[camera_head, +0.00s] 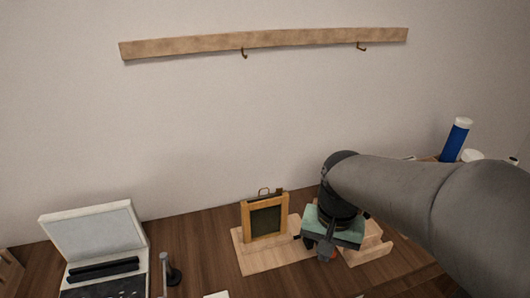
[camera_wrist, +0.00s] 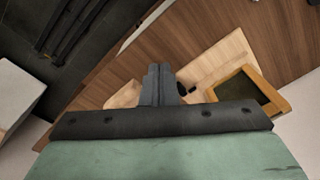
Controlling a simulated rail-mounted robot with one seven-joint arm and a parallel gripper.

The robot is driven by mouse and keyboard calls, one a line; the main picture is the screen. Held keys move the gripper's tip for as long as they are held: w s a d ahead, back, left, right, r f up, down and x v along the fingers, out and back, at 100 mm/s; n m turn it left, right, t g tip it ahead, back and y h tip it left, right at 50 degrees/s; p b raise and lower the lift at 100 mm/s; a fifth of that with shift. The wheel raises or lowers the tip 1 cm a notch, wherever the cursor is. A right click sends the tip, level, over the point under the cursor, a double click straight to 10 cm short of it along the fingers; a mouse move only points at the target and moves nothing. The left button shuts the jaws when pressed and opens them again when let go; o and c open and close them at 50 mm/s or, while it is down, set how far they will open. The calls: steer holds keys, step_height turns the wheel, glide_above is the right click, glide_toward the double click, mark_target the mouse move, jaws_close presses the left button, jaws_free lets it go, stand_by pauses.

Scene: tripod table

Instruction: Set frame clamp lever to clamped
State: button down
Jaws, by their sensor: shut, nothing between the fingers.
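A wooden frame (camera_head: 247,222) with a dark panel stands upright on a pale wooden board (camera_head: 252,262) in the head view. The frame (camera_wrist: 277,100) also shows at the right of the wrist view. My gripper (camera_head: 326,256) is shut and empty, just right of the frame and over or beside the board's right end. In the wrist view its fingers (camera_wrist: 160,70) are together and point toward the board. A small black part (camera_wrist: 183,89) shows right beside the fingers; it may be the clamp lever. Its setting and any contact with the fingers cannot be told.
An open case (camera_head: 95,240) and a small dark post (camera_head: 171,272) stand at the left. Another pale wooden piece (camera_head: 372,250) lies right of my gripper. A blue cylinder (camera_head: 456,140) stands at the far right. A hook rail (camera_head: 200,45) hangs on the wall.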

steer(key=w+a+m, duration=0.3)
steer(key=w+a, duration=0.1)
steer(key=w, duration=0.3)
steer(key=w+a+r+m+p, duration=0.1)
steer(key=w+a+m, duration=0.3)
steer(key=w, duration=0.3)
steer(key=w+a+m+p, duration=0.1)
steer(key=w+a+m, duration=0.2)
steer(key=w+a, duration=0.2)
steer(key=shift+w+r+m, duration=0.15)
steer(key=shift+w+m, duration=0.25)
steer(key=shift+w, duration=0.55)
